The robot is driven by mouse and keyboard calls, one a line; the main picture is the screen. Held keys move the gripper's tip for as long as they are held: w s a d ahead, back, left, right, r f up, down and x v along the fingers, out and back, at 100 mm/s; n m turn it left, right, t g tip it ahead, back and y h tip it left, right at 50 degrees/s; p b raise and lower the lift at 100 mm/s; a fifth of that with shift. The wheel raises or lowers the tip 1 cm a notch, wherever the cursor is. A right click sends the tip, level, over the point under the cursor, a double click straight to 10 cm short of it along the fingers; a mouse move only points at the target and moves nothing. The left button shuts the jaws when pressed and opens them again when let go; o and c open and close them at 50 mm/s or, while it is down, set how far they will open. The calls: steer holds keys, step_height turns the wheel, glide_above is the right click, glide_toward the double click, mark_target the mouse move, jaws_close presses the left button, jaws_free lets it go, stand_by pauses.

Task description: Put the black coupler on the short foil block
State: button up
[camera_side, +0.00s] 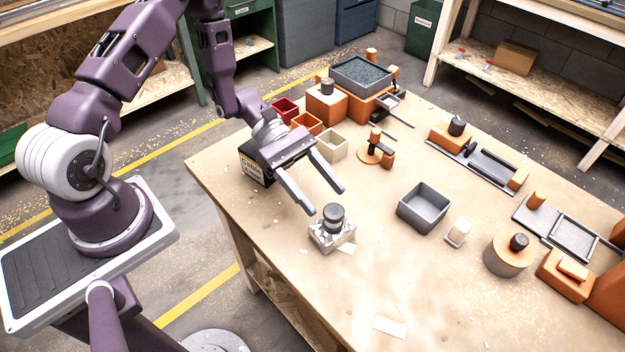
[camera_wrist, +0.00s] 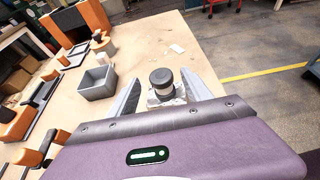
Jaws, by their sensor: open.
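The black coupler (camera_side: 333,213) stands upright on top of the short foil block (camera_side: 331,236), near the table's front left edge in the side view. In the wrist view the black coupler (camera_wrist: 161,79) shows between my fingers, with the crumpled silvery foil block (camera_wrist: 165,101) partly hidden below it. My gripper (camera_side: 327,199) is open and empty. Its two fingers point toward the coupler and sit apart from it, a little above and behind it in the side view.
A grey open bin (camera_side: 424,207) stands right of the block, with a small cream block (camera_side: 458,233) beside it. Orange fixtures (camera_side: 455,135) line the far side. The front tabletop is mostly clear.

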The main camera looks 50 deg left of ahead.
steer(key=s+a+r+m+t+y, duration=0.2)
steer(key=s+a+r+m+y, duration=0.2)
steer(key=r, duration=0.8)
steer(key=s+a+r+m+t+y, duration=0.3)
steer(key=s+r+m+y, duration=0.6)
steer(key=s+r+m, duration=0.3)
steer(key=shift+s+a+r+m+t+y, duration=0.35)
steer(key=shift+s+a+m, duration=0.3)
steer(key=shift+m, duration=0.35)
